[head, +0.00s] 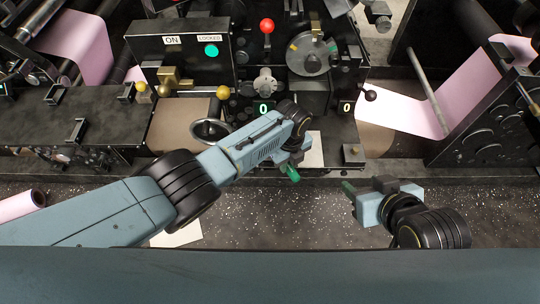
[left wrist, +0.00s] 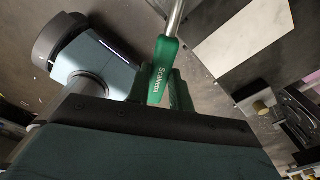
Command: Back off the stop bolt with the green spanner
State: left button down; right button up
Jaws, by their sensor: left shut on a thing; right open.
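The green spanner (left wrist: 163,68), with white lettering on its handle and a bright metal shank, is held in my left gripper (left wrist: 165,92). In the head view, my left gripper (head: 291,168) is in front of the machine's middle, and only a little green shows at its tip. The spanner's working end is out of frame in the left wrist view. My right gripper (head: 352,196) is open, over the speckled floor to the right, with a green tip showing. I cannot tell which fitting is the stop bolt.
A brass fitting (head: 172,78) and a handwheel (head: 211,129) are left of centre. A small block (head: 353,153) sits on the front ledge. Pink web (head: 420,100) runs at right.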

pick_arm(q)
jog(key=shift+r+p, duration=0.8)
jog(key=shift+p, duration=0.1)
jog(key=shift+a, duration=0.2)
jog(key=a+m+p, duration=0.3)
jog(key=a+m, duration=0.6)
jog(key=m, duration=0.3)
jog(key=shift+s, duration=0.15)
